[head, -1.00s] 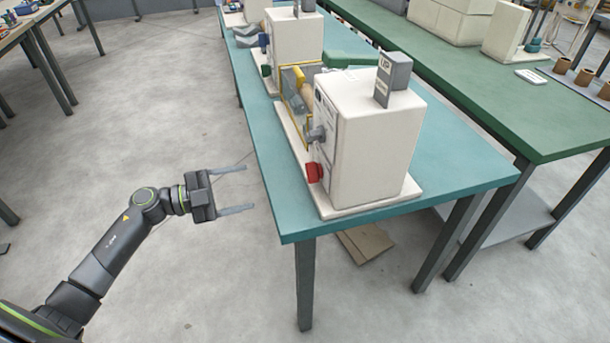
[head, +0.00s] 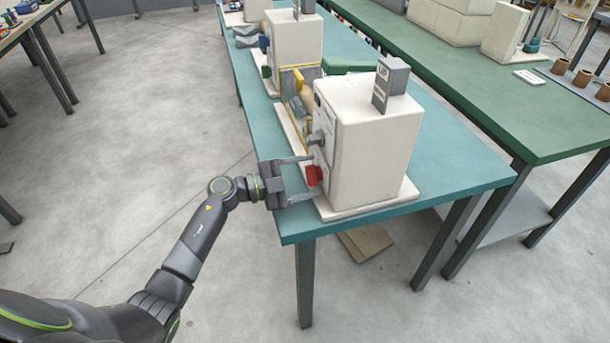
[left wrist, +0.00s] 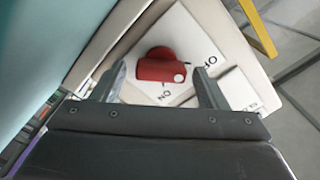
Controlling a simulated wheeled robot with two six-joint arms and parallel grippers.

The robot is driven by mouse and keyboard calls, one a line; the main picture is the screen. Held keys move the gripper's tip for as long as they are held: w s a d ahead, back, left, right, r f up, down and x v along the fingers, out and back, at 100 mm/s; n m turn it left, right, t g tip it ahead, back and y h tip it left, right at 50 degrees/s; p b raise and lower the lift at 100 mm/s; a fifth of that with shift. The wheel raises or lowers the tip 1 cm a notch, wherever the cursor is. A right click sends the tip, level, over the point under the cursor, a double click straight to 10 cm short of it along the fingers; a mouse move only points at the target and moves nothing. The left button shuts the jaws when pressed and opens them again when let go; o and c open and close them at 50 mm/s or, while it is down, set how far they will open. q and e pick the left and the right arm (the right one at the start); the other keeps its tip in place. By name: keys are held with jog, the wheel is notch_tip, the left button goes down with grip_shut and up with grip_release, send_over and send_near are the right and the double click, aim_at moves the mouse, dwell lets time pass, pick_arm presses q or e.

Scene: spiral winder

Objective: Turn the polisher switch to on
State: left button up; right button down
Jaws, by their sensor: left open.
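The polisher switch is a red rotary knob (head: 314,175) on the side face of a white box-shaped machine (head: 368,150). In the left wrist view the red knob (left wrist: 160,66) sits on a white panel, with "OFF" and "ON" lettering beside it. The knob's end with a small white mark lies between the two words. My left gripper (head: 304,177) is open, its fingers on either side of the knob. The gripper also shows in the left wrist view (left wrist: 160,85), with the knob between and beyond its fingertips. Whether the fingers touch the knob cannot be told. My right gripper is not in view.
The machine stands on the teal table (head: 455,170) near its front corner. A grey knob or lever (head: 316,138) sticks out above the red knob. A yellow-framed part (head: 298,95) is behind it. Open floor lies left of the table.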

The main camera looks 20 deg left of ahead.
pick_arm(q)
jog(key=c, duration=1)
